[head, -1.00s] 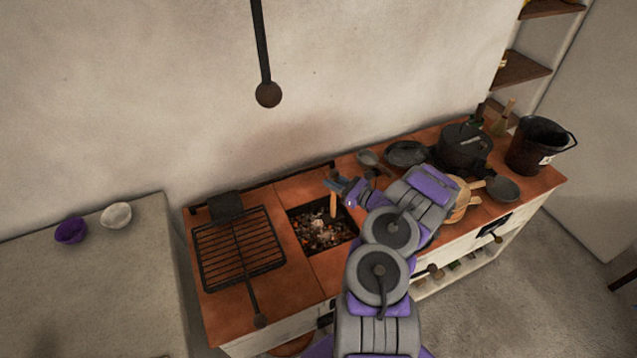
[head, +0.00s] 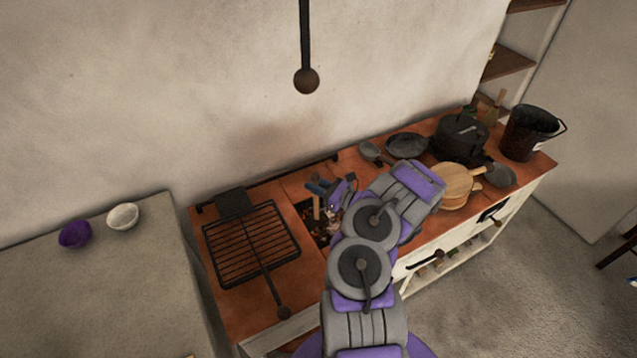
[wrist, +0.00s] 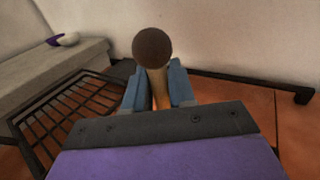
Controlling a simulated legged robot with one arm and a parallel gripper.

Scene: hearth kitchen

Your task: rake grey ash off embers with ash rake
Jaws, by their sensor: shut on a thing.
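My gripper (head: 322,186) is over the firebox, its blue fingers shut on a pale wooden handle, taken as the ash rake's (head: 317,208). The handle stands roughly upright above the pit. In the wrist view my gripper (wrist: 158,88) has the rake handle (wrist: 160,88) between its fingers, with a dark brown round knob at the end. The rake's head cannot be made out. The embers (head: 331,218) lie in a dark square opening in the terracotta top. They are mostly hidden by my arm, and I cannot tell how much ash covers them.
A black grill rack (head: 250,245) lies left of the pit. A black rod with a brown ball (head: 306,81) hangs in front of the wall. Pans, a black pot (head: 461,138), wooden boards (head: 456,186) and a bucket (head: 531,132) stand right. Two bowls sit on the left counter (head: 90,290).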

